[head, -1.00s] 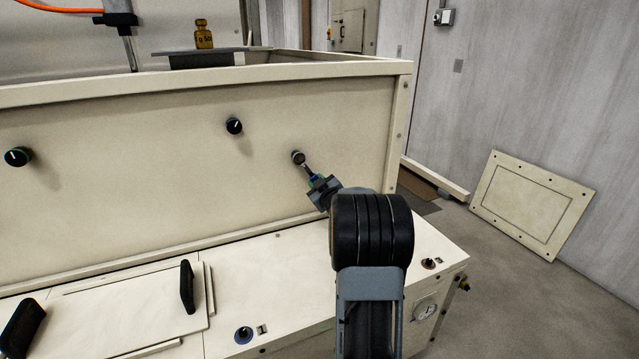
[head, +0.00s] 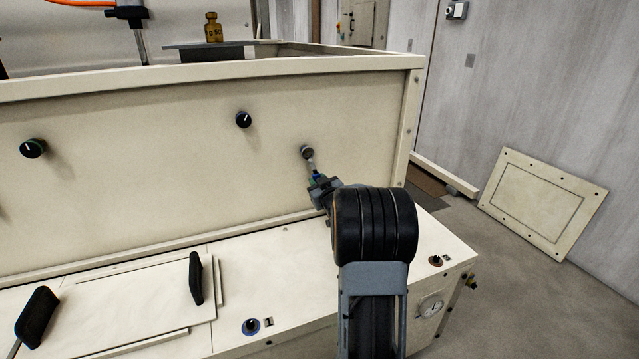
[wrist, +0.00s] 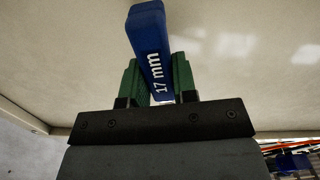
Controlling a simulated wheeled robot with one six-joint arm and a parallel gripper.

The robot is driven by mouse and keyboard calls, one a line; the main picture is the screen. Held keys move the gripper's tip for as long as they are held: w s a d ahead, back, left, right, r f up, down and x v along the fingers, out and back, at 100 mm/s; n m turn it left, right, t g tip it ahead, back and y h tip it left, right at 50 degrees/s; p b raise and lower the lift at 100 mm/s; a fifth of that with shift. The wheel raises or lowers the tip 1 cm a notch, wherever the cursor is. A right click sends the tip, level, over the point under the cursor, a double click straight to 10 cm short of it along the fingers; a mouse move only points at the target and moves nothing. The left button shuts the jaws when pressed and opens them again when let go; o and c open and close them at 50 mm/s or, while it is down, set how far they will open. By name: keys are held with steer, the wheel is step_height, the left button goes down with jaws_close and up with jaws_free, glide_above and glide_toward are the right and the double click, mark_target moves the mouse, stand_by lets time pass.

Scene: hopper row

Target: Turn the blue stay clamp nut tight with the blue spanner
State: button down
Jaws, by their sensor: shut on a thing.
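My gripper (head: 320,186) is shut on the blue spanner. In the wrist view its green fingers (wrist: 157,82) close on both sides of the blue handle (wrist: 151,45), marked "17 mm". In the head view the spanner's grey shank (head: 311,165) runs up and left from the fingers to a round grey end (head: 307,152) at the cream hopper wall. Whether this end touches the wall or sits on a nut cannot be told. A dark round fitting with a blue rim and a white mark (head: 243,119) is on the wall, left of the spanner; whether it is the blue stay clamp nut is unclear.
Another dark fitting with a greenish rim (head: 33,148) is further left on the wall. A loose panel (head: 540,205) leans at the right.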

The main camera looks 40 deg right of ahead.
steer(key=shift+r, duration=0.2)
steer(key=b+v, duration=0.1)
steer(key=v, duration=0.5)
steer(key=shift+s+f, duration=0.2)
